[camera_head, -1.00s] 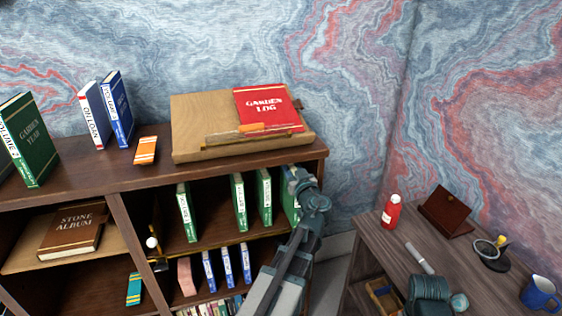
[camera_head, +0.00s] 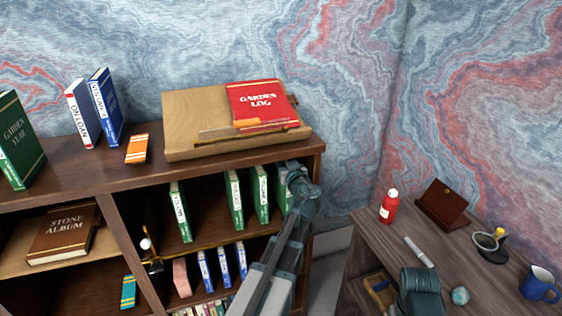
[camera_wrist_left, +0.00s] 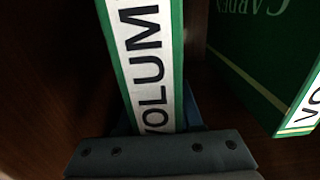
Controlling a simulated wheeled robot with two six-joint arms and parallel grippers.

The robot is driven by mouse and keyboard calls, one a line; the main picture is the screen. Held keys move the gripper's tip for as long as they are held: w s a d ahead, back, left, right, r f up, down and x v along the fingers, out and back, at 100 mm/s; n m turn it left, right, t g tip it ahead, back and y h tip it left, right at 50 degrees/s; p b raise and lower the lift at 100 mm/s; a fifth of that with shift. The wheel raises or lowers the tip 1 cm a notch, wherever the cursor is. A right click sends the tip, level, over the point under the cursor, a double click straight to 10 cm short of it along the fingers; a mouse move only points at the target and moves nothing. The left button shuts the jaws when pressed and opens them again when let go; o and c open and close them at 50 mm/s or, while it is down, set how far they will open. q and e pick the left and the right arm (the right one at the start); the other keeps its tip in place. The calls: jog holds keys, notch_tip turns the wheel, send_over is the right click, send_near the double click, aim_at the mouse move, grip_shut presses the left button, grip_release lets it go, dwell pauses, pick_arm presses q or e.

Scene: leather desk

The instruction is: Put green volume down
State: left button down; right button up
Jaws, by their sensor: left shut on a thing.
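The green volume (camera_wrist_left: 152,62) fills the middle of the left wrist view, its white spine label reading "VOLUM". My left gripper (camera_wrist_left: 158,146) is shut on the lower end of its spine. In the head view my left gripper (camera_head: 302,190) is at the right end of the upper shelf compartment, and the volume (camera_head: 282,186) shows partly behind it. Several other green volumes stand upright to its left, the nearest one (camera_head: 260,194) beside it. Another green book (camera_wrist_left: 258,60) with a "GARDEN" cover is on the right in the wrist view.
The bookcase top (camera_head: 160,178) holds a wooden board (camera_head: 185,125) with a red garden log (camera_head: 262,104). Blue volumes (camera_head: 222,268) stand in the compartment below. A desk (camera_head: 385,245) with a red bottle (camera_head: 389,206) and a mug (camera_head: 540,284) is at the right.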

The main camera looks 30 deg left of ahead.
pick_arm(q)
jog(key=shift+f, duration=0.2)
jog(key=shift+f, duration=0.15)
jog(key=c, duration=0.6)
grip_release()
jog(key=shift+o, duration=0.2)
jog(key=shift+r, duration=0.2)
jog(key=v, duration=1.2)
